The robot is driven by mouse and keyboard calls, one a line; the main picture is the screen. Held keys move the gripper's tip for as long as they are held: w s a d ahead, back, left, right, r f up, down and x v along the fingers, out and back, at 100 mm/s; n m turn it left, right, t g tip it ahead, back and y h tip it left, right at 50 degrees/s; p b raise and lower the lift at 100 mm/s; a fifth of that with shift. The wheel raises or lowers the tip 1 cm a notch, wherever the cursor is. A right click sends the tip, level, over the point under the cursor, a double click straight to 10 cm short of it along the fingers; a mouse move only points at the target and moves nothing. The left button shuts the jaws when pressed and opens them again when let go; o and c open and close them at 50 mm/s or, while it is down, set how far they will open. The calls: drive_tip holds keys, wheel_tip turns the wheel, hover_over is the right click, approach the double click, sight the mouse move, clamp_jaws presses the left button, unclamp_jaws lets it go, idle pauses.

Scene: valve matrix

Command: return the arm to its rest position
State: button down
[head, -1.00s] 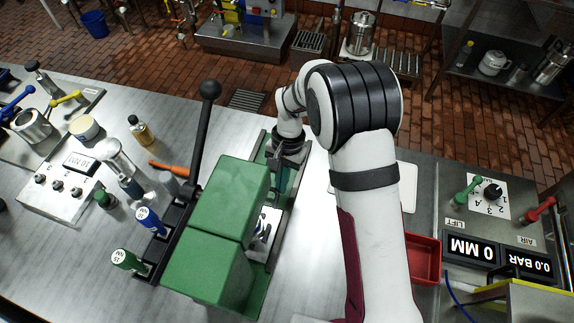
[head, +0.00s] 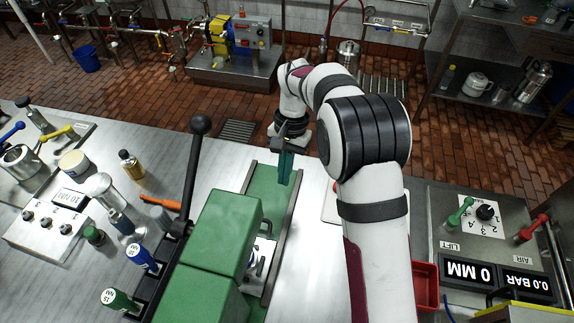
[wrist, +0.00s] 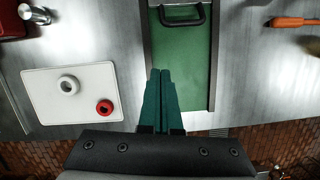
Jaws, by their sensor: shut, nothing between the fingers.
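My gripper (head: 285,168) hangs over the far end of the green bed of the machine in the head view. Its teal fingers (wrist: 163,95) are pressed together in the wrist view, with nothing between them. The green bed (wrist: 188,65) lies below the fingertips, which appear apart from it. My white arm reaches from the lower right up to the gripper and hides part of the bench behind it.
Green blocks (head: 222,232) and a black lever (head: 198,150) stand left of the bed. An orange-handled tool (head: 160,202) lies at left. Display boxes (head: 470,272) stand at right.

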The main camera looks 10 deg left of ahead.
drive_tip(key=s+d+r+m+t+y, duration=0.1)
drive_tip(key=s+d+r+m, duration=0.1)
drive_tip(key=s+d+r, duration=0.75)
drive_tip(key=s+d+m, duration=0.1)
drive_tip(key=s+d, duration=0.3)
drive_tip(key=s, duration=0.4)
drive_tip(key=s+d+t, duration=0.1)
drive_tip(key=s+d, duration=0.3)
drive_tip(key=s, duration=0.4)
drive_tip(key=shift+s+r+m+t, duration=0.2)
drive_tip(key=shift+r+m+t, duration=0.1)
drive_tip(key=shift+r+m, duration=0.1)
